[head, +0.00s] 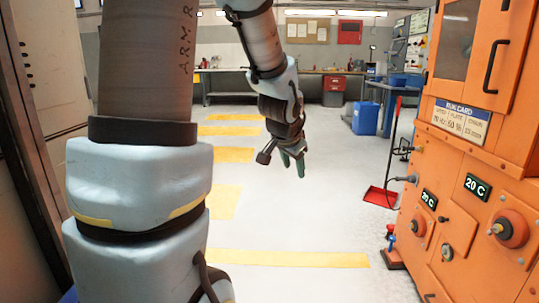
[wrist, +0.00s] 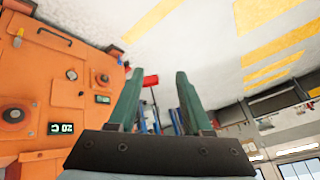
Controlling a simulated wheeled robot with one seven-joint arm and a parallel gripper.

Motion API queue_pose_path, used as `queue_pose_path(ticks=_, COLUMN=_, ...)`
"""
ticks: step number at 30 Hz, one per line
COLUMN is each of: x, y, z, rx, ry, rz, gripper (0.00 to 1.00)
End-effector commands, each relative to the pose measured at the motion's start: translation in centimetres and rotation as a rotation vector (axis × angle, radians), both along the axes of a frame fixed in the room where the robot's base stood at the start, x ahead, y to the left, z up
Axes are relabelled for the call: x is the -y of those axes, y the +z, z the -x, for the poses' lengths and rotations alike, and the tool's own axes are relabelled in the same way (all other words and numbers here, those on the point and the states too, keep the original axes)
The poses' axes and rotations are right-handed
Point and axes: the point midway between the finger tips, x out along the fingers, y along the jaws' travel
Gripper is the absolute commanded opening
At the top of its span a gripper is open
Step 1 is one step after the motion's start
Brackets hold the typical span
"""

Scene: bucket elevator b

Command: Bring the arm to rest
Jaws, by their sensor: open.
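My gripper (head: 293,158) hangs in the middle of the head view at the end of my bent arm, with its fingers pointing down. It is over open floor and touches nothing. In the wrist view my gripper (wrist: 158,102) shows two green fingers spread apart with a clear gap between them. The gap holds nothing; the floor and distant objects show through it. My own arm links fill much of the left side of the head view.
An orange cabinet (head: 462,185) with knobs and displays stands on the right. A red dustpan (head: 381,197) is on the floor beside it. A blue bin (head: 365,118) and workbenches (head: 285,73) stand at the back. The central floor with yellow stripes is clear.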

Motion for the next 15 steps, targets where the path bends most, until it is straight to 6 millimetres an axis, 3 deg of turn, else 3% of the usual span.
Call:
queue_pose_path(ticks=1, x=-2.8, y=-1.3, z=1.6, rx=-0.071, ry=0.104, rz=0.008, gripper=0.50)
queue_pose_path(ticks=6, x=-8.9, y=-4.5, z=7.3, rx=-0.281, ry=0.397, rz=0.043, gripper=0.50)
queue_pose_path(ticks=13, x=-13.5, y=-7.1, z=15.5, rx=-0.526, ry=0.740, rz=0.101, gripper=0.50)
queue_pose_path(ticks=15, x=-13.2, y=-4.4, z=15.0, rx=-0.514, ry=0.720, rz=0.099, gripper=0.50)
